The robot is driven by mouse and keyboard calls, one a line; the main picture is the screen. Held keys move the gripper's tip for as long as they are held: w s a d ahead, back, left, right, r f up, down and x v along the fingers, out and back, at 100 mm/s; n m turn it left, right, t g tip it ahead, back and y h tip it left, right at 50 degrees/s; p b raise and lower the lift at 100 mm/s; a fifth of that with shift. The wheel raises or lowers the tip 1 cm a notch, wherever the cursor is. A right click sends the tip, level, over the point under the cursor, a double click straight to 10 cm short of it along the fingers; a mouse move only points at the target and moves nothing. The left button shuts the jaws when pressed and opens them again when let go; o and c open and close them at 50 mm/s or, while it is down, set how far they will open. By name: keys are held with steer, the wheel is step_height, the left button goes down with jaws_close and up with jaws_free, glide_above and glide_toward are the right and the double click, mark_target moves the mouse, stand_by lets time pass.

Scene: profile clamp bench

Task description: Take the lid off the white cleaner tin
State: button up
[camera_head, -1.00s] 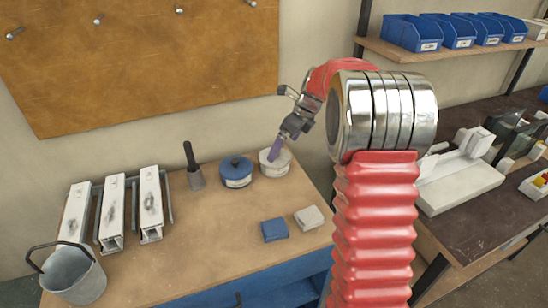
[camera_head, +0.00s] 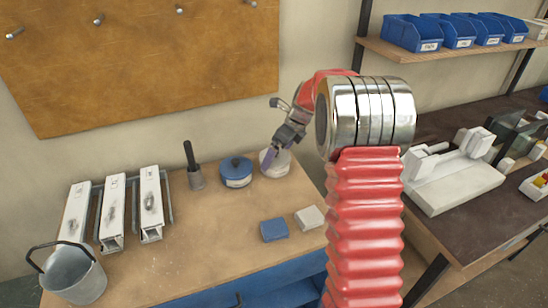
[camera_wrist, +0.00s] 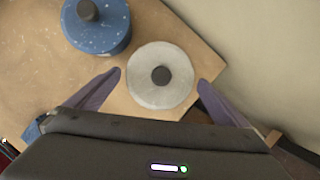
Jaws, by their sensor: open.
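The white cleaner tin (camera_head: 277,165) stands on the wooden bench near its right back corner, partly hidden by my gripper in the head view. In the wrist view its round pale lid (camera_wrist: 150,90) with a dark knob (camera_wrist: 161,75) is on the tin, seen from above. My gripper (camera_head: 268,158) is open and empty. In the wrist view its purple fingers (camera_wrist: 160,84) stand apart on the left and right of the lid, with the lid between them. I cannot tell how high the fingertips are against the lid.
A blue tin (camera_head: 236,172) with a dark knob stands just left of the white tin. A tool in a grey holder (camera_head: 195,172), white profiles (camera_head: 150,200), a bucket (camera_head: 75,275), a blue block (camera_head: 274,230) and a white block (camera_head: 309,217) are also on the bench.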

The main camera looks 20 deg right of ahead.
steer(key=shift+c, duration=0.5)
steer(key=c, duration=0.8)
step_height(320, 180, up, 10)
stand_by(0.7)
